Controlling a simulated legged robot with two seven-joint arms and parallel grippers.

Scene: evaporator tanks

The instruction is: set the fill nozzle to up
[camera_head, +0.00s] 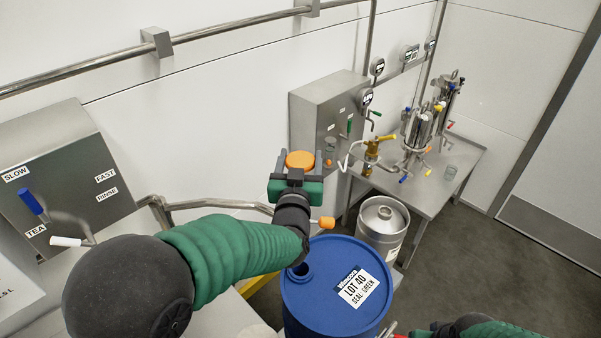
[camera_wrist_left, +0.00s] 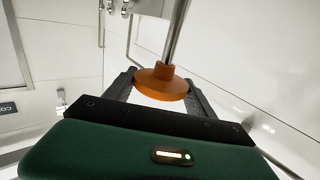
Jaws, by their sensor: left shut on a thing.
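My left gripper (camera_head: 298,172) is shut on an orange round piece (camera_head: 300,159), above and behind the blue drum. In the left wrist view this orange piece (camera_wrist_left: 161,83) is a disc on a metal rod, between the fingers of the left gripper (camera_wrist_left: 160,88). I cannot tell for certain whether it belongs to the fill nozzle. The blue drum (camera_head: 325,305) has an open bung hole and a label reading LOT 40, SEAL GREEN. My right arm (camera_head: 485,329) shows only at the bottom edge; its jaw state cannot be told.
A small orange handle (camera_head: 327,222) sits beside my left wrist. A steel keg (camera_head: 383,222) stands behind the drum. A steel table (camera_head: 440,185) with valves and vessels is at the right. A control panel (camera_head: 60,175) with levers is at the left. Floor at right is clear.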

